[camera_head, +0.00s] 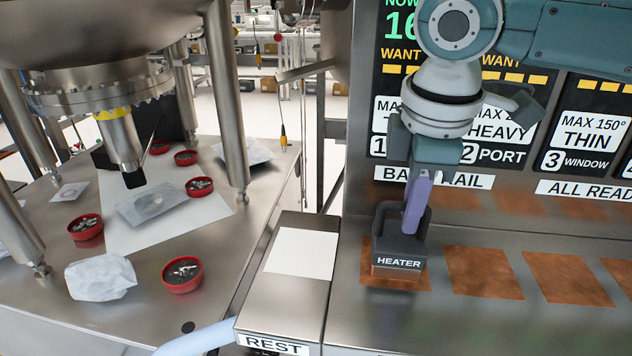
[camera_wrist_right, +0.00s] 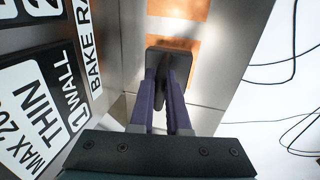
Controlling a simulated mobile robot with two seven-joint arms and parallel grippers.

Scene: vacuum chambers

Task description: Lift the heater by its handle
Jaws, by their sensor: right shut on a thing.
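The heater (camera_head: 398,264) is a dark block with a copper-coloured base, a white HEATER label and a black loop handle on top. It is at the copper patch at the left end of the bench; I cannot tell if it touches the patch. My right gripper (camera_head: 417,205) comes down from above with purple fingers shut on the handle. The right wrist view shows both fingers (camera_wrist_right: 164,105) on either side of the dark handle (camera_wrist_right: 174,70). The fingers hide part of the handle. My left gripper is not in view.
More copper patches (camera_head: 483,273) lie in a row to the right on the steel bench. A panel with signs (camera_head: 590,125) stands behind. A REST block (camera_head: 285,300) is left of the heater. The left table (camera_head: 215,255) holds red dishes (camera_head: 182,274) and bags under a metal chamber.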

